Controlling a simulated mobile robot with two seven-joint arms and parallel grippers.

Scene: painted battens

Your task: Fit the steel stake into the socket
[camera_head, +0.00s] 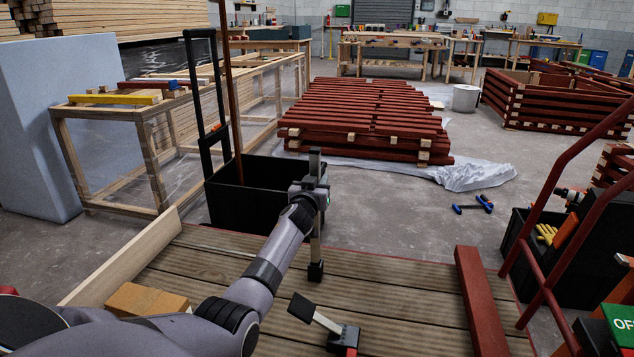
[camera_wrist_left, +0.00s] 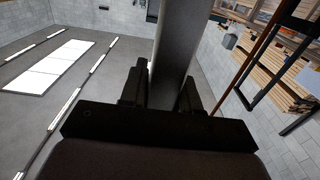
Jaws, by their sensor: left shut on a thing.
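The steel stake (camera_head: 315,236) is a grey metal bar standing about upright over the plank deck. My left gripper (camera_head: 313,190) is shut on its upper part, with a short length above the fingers. In the left wrist view the stake (camera_wrist_left: 174,45) rises between the two dark fingers of the gripper (camera_wrist_left: 162,92). A small black block (camera_head: 316,271), which looks like the socket, is at the stake's lower end. I cannot tell whether the tip is inside it or just in front of or above it. My right gripper is not in view.
A black-and-steel tool with a red part (camera_head: 328,322) lies on the deck (camera_head: 400,305) in front. A red batten (camera_head: 480,300) lies at right, a pale board (camera_head: 125,258) at left. A black bin (camera_head: 250,195) stands behind the deck. Red rails (camera_head: 560,175) rise at right.

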